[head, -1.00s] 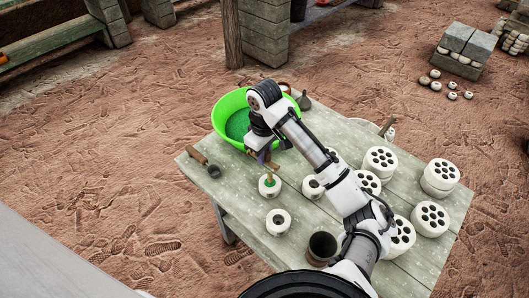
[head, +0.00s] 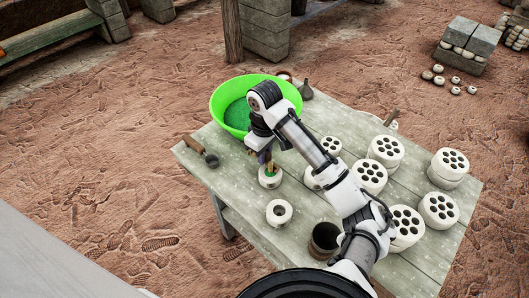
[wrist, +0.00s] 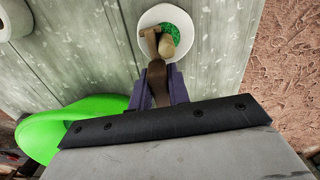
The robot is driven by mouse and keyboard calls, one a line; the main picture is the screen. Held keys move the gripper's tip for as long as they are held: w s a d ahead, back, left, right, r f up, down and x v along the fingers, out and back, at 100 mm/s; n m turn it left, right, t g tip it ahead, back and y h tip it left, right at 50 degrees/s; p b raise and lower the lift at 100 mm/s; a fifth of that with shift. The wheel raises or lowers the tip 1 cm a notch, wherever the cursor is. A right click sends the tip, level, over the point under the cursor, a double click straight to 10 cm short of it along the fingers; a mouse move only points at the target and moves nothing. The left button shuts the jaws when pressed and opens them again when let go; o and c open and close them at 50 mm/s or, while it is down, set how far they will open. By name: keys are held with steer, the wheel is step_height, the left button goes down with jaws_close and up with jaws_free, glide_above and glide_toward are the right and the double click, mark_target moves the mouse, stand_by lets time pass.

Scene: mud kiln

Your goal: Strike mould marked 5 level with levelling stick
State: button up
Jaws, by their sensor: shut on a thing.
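My gripper (wrist: 158,92) is shut on a brown wooden stick (wrist: 157,72), taken as the levelling stick. In the wrist view its far end reaches over a round white mould (wrist: 186,19) filled with green grains. A pale tan rounded piece shows beside the stick end, over the green fill. In the head view my gripper (head: 266,155) is just above this mould (head: 268,182), near the table's left side. I cannot tell whether the stick touches the rim. No number is readable on any mould.
A green basin (head: 222,92) with green grains stands behind my gripper. Another white mould (head: 279,219) and a dark cup (head: 323,241) are nearer me. Several white multi-hole moulds (head: 368,174) fill the right side. A wooden-handled tool (head: 197,146) lies at the left edge.

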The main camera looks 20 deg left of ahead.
steer(key=shift+f, duration=0.25)
stand_by(0.5)
steer(key=shift+w+r+p, duration=0.1)
steer(key=shift+w+p, duration=0.05)
steer(key=shift+p, duration=0.15)
stand_by(0.9)
steer(key=shift+w+d, duration=0.1)
steer(key=shift+w, duration=0.15)
steer(key=shift+w+d+p, duration=0.2)
steer(key=shift+w+p, duration=0.25)
steer(key=shift+w, duration=0.2)
step_height(320, 180, up, 7)
steer(key=p, duration=0.7)
stand_by(0.4)
